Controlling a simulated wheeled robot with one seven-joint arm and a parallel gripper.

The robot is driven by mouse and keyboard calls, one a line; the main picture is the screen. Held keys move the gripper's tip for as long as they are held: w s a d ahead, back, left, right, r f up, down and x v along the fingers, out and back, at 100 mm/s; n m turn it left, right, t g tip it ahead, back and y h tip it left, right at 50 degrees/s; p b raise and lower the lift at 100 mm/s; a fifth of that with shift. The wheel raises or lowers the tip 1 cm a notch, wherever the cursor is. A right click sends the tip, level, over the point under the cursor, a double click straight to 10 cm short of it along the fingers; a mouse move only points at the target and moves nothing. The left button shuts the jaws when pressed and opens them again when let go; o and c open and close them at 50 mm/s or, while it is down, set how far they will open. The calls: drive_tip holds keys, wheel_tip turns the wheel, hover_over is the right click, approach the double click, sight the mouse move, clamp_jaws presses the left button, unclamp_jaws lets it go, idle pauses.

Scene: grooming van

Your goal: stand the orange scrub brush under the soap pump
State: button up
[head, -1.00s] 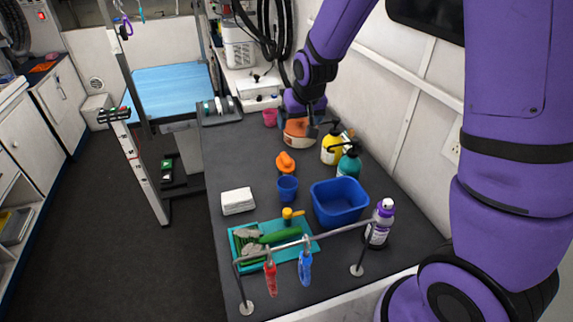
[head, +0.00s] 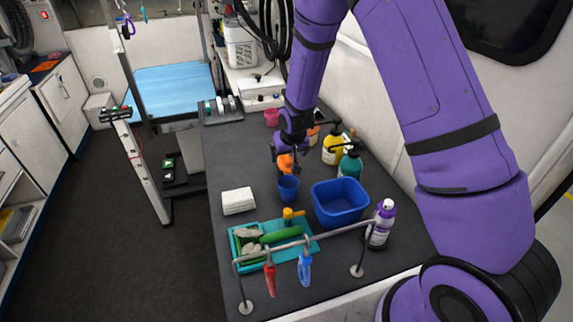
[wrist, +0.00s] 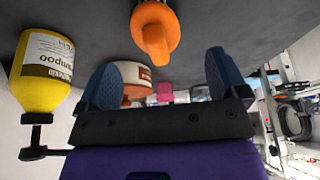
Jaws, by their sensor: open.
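The orange scrub brush (head: 285,164) is on the dark counter behind the blue cup, partly covered by my gripper in the head view. In the wrist view, which is upside down, the brush (wrist: 156,32) shows a rounded knob just ahead of the fingers, apart from them. My gripper (wrist: 162,62) is open and empty, pointing toward the brush. Two pump bottles stand to the right of it in the head view: a yellow one (head: 332,150) labelled shampoo and a teal one (head: 349,167). I cannot tell which is the soap pump.
A blue cup (head: 288,188) and a blue bin (head: 340,202) stand close in front. An orange tub with a white label (wrist: 133,74) is behind the brush. The counter left of the brush is clear.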

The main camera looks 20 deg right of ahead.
sight(287, 157)
drive_tip(key=x, duration=0.2)
drive_tip(key=w+x, duration=0.1)
drive_tip(key=x, duration=0.1)
drive_tip(key=shift+d, duration=0.2)
drive_tip(key=shift+w+f, duration=0.25)
drive_tip(key=shift+f, duration=0.3)
drive_tip(key=c, duration=1.1)
drive_tip(key=shift+r, duration=0.1)
